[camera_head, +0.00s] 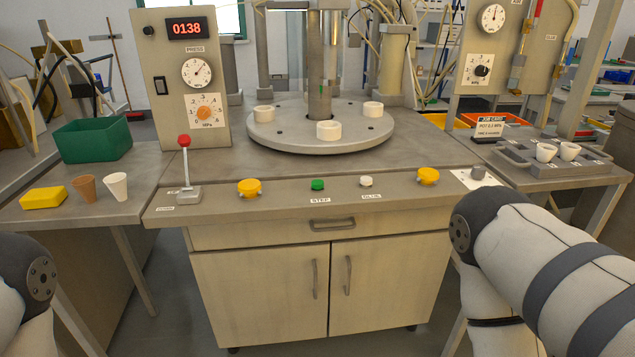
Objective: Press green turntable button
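The green button (318,185) sits on the sloped front panel of the bench, above a label that reads STEP. The round grey turntable (290,140) is behind it on the bench top and carries white ring-shaped holders (329,131). A white button (366,181) is to the right of the green one, and yellow knobs sit on either side, one at left (249,188) and one at right (428,176). Parts of my two arms show at the lower left and lower right. Neither gripper is in view.
A red-knobbed lever (186,168) stands at the panel's left end. A green bin (93,139), yellow block (43,198) and two cups (117,186) are on the left table. A grey tray (511,155) with white cups is at right. Space before the panel's middle is clear.

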